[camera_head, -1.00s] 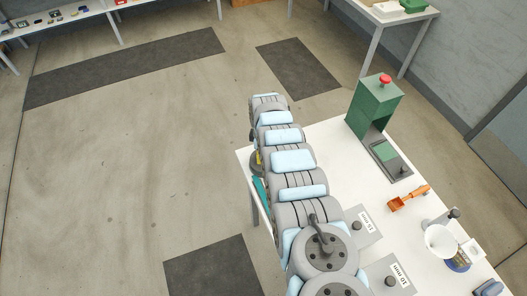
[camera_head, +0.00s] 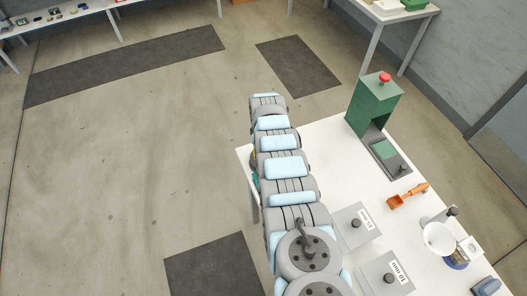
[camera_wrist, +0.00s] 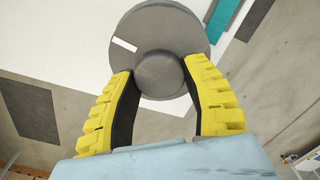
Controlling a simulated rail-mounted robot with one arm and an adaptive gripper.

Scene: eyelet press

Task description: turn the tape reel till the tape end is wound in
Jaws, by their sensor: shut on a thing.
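The tape reel (camera_wrist: 190,28) is a round grey disc with a raised round hub (camera_wrist: 160,73) and a short white mark left of the hub in the wrist view. My gripper (camera_wrist: 158,70) has its yellow, black-lined fingers on both sides of the hub and is shut on it. A teal strip (camera_wrist: 230,14), perhaps the tape, shows beside the disc at the upper right; whether it joins the reel I cannot tell. In the head view my arm hides the reel, and only slivers of yellow and teal (camera_head: 256,181) show at its left edge.
The white table (camera_head: 330,150) carries a green press (camera_head: 374,105) with a red knob, an orange scoop (camera_head: 408,196), a white funnel-like cup (camera_head: 438,238) and two grey labelled boxes (camera_head: 355,229). Open floor lies to the left of the table.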

